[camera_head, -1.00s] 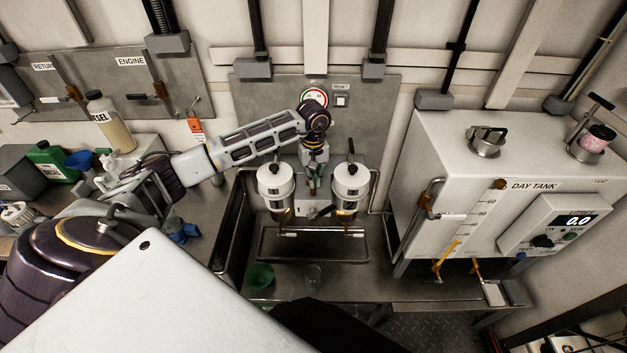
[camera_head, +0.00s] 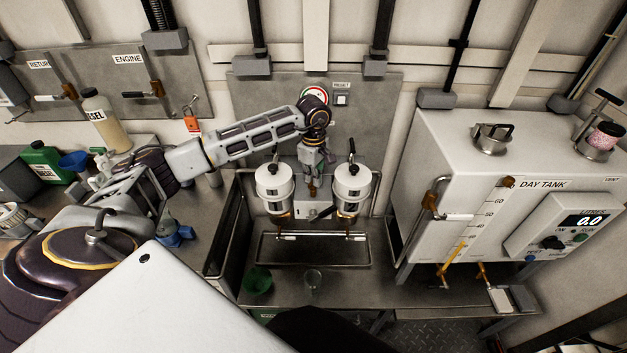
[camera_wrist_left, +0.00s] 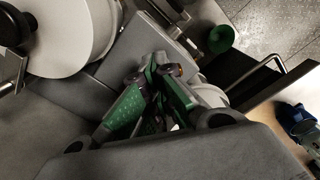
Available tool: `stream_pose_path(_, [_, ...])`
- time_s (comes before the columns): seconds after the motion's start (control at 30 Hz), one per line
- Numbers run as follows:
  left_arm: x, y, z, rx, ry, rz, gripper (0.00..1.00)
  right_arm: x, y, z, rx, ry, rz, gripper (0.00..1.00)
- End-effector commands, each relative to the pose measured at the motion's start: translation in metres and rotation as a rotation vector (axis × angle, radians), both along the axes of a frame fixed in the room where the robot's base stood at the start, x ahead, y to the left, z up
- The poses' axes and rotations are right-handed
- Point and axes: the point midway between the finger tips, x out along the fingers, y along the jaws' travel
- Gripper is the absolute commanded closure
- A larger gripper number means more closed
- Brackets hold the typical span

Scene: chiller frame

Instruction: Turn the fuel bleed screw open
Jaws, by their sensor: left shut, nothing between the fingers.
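Two white filter canisters, the left one (camera_head: 274,190) and the right one (camera_head: 351,186), stand side by side below the grey wall panel, each with a small black-tipped fitting on top. I cannot pick out which small part is the fuel bleed screw. My left gripper (camera_head: 312,188) points down between the canisters, in front of the grey filter block (camera_head: 313,211). In the left wrist view its green-padded fingers (camera_wrist_left: 154,72) are together with nothing held between them. A white canister (camera_wrist_left: 78,30) lies to their upper left there. My right gripper is not in view.
A drip tray (camera_head: 314,262) lies below the filters, with a green funnel (camera_head: 258,280) and a clear cup (camera_head: 313,279) in front. The white day tank (camera_head: 447,160) stands at right. A blue funnel (camera_head: 74,161) and bottles crowd the left bench.

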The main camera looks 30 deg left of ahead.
Motion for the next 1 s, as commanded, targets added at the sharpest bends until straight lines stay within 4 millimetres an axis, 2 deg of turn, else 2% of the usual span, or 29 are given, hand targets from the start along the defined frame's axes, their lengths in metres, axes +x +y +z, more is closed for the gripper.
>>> stream_pose_path(0.37, [0.001, 0.001, 0.001, 0.000, -0.004, 0.282, 1.00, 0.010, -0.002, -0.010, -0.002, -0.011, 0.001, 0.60])
stream_pose_path(0.6, [0.001, 0.001, 0.001, 0.001, -0.004, 0.438, 1.00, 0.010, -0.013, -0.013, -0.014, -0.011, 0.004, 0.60])
stream_pose_path(0.8, [0.001, 0.001, 0.001, 0.001, -0.003, 0.524, 1.00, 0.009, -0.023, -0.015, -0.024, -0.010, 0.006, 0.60])
stream_pose_path(1.0, [0.000, 0.000, 0.001, 0.001, -0.002, 0.565, 1.00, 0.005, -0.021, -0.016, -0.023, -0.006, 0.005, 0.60])
